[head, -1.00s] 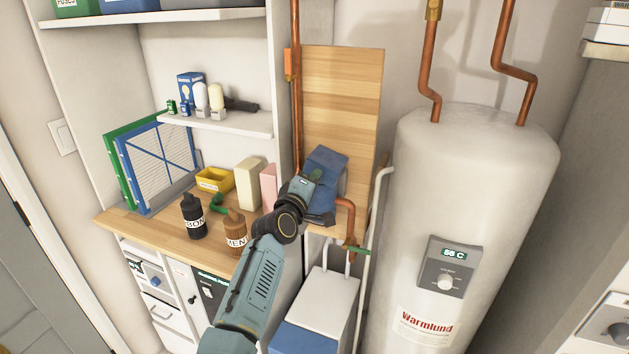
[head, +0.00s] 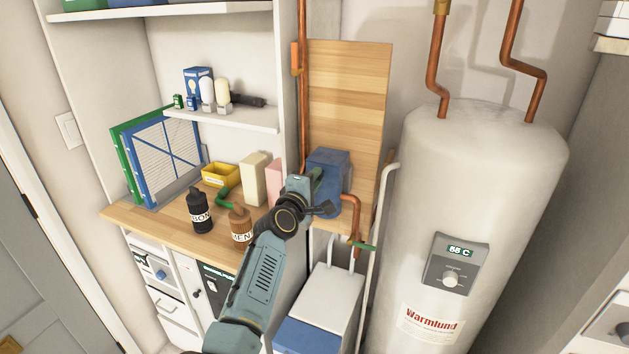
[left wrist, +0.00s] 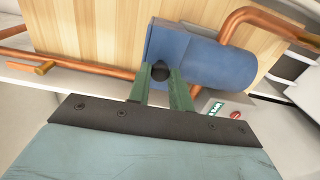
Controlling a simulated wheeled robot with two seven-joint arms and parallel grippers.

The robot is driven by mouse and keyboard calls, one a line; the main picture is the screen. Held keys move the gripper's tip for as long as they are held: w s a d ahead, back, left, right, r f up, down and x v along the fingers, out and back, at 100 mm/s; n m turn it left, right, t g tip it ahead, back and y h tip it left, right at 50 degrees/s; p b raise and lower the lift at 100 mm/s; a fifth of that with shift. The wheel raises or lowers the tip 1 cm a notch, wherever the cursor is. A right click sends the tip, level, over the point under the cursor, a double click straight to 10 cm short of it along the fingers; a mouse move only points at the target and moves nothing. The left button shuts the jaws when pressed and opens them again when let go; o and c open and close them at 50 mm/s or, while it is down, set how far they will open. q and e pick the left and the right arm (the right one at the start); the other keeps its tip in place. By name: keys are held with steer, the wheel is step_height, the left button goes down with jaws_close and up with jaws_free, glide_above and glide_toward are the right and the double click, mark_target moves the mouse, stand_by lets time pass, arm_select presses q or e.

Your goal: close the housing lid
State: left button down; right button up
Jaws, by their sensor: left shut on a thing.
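The blue housing (head: 335,165) is mounted on the wooden board, with a copper pipe coming out at its right. Its rounded blue body also shows in the left wrist view (left wrist: 215,62). My left gripper (head: 318,178) is at the front of the housing. In the left wrist view, the green fingers of my left gripper (left wrist: 161,80) are shut on a small black knob (left wrist: 160,70) against the housing's left part. The lid's edge is partly hidden by my gripper, and I cannot tell whether it sits fully flush. My right gripper is not in view.
The wooden board (head: 350,90) stands behind the housing. A large white water heater (head: 480,190) is close on the right. A copper pipe (head: 303,110) runs up on the left. The workbench (head: 160,220) holds bottles and boxes. A white box (head: 330,295) stands below.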

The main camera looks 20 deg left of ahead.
arm_select(q)
steer(key=c, duration=1.3)
jaws_free()
steer(key=shift+o, duration=0.2)
steer(key=s+a, duration=0.1)
steer(key=s, duration=1.2)
steer(key=shift+s, duration=0.15)
